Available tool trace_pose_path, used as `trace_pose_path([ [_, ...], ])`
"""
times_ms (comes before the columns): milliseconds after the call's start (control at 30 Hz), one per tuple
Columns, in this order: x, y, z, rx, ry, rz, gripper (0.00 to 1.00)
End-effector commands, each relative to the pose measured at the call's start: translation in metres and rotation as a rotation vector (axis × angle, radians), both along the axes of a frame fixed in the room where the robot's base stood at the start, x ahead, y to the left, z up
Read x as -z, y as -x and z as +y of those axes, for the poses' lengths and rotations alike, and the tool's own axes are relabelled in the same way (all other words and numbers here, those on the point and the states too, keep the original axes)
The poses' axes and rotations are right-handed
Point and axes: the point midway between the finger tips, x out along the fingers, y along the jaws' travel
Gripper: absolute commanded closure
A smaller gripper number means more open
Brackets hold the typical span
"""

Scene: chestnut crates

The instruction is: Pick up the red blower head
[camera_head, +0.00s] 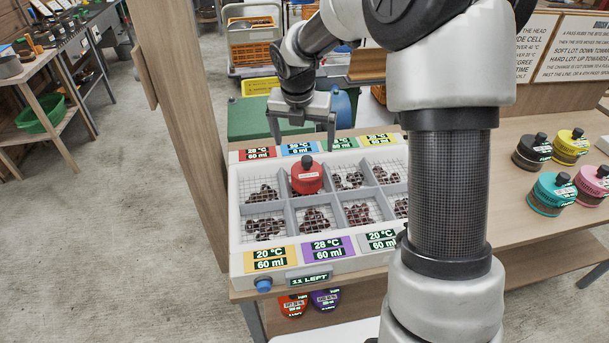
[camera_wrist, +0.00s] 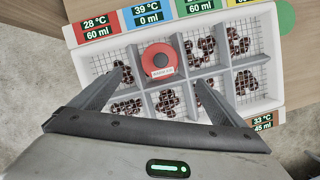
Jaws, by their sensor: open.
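The red blower head (camera_head: 307,177) is a round red piece with a black knob and a pale label. It sits in a back-row compartment of the white divided crate (camera_head: 235,213), second from the left. It also shows in the wrist view (camera_wrist: 160,61), below and ahead of the jaws. My gripper (camera_head: 303,138) is open and empty, above the back edge of the crate in the head view. In the wrist view its two fingers (camera_wrist: 158,80) spread wide, one on each side of the red head, and appear apart from it.
Other compartments hold chestnuts on wire mesh. Coloured temperature labels (camera_head: 328,246) line the crate's rims. Several more heads, including a teal one (camera_head: 552,194) and a yellow one (camera_head: 571,146), stand on the table at right. Orange and purple heads (camera_head: 293,304) sit below the crate. A wooden post (camera_head: 190,120) stands left.

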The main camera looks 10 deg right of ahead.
Motion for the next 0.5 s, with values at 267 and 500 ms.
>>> trace_pose_path([
  [267,0.059,-0.015,-0.006,0.001,0.000,0.002,0.05],
  [500,0.077,-0.022,-0.009,0.001,0.000,0.000,0.05],
])
